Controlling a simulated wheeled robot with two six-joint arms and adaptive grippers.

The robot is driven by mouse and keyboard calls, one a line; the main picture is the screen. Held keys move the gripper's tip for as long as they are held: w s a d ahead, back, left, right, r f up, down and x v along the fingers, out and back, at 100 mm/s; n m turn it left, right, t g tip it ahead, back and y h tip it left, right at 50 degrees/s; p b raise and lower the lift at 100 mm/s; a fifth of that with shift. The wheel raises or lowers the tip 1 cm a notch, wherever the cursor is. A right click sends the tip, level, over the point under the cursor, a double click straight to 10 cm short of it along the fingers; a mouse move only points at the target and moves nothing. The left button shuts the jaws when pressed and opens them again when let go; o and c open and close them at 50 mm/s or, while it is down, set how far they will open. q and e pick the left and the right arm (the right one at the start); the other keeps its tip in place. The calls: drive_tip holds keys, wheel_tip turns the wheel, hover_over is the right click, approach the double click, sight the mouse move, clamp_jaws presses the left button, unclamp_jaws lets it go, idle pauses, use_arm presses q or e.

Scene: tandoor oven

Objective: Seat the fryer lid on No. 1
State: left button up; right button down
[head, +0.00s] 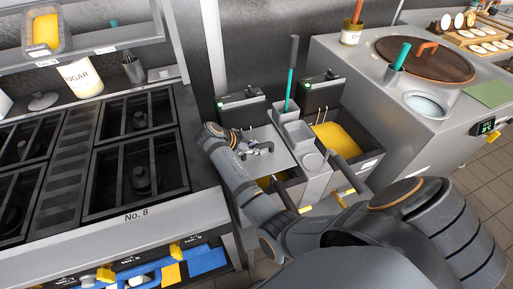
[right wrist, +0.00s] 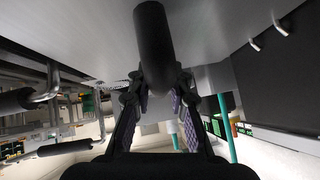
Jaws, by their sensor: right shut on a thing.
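The fryer lid (head: 281,156), a flat light-grey plate, lies over the back part of the left fryer vat. My right gripper (head: 258,149) is at the lid's left half. In the right wrist view my right gripper (right wrist: 156,97) is shut on the black, round lid handle (right wrist: 153,45), with the grey lid underside or face (right wrist: 85,35) filling the top. I cannot tell whether the lid touches the vat rim. No No. 1 label is readable. My left gripper is not in view.
The right fryer vat (head: 338,138) stands open with yellow oil, and a dark basket handle (head: 346,146) sticks out over it. A grey caddy (head: 292,132) holding a teal-handled tool (head: 291,75) stands between the vats. The No. 8 stove (head: 135,205) is close on the left.

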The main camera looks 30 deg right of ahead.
drive_tip(key=shift+f+b, duration=0.35)
drive_tip(key=shift+f, duration=0.2)
drive_tip(key=c, duration=1.2)
unclamp_jaws()
drive_tip(key=shift+r, duration=0.1)
drive_tip(key=shift+o, duration=0.2)
wheel_tip(320, 180, up, 10)
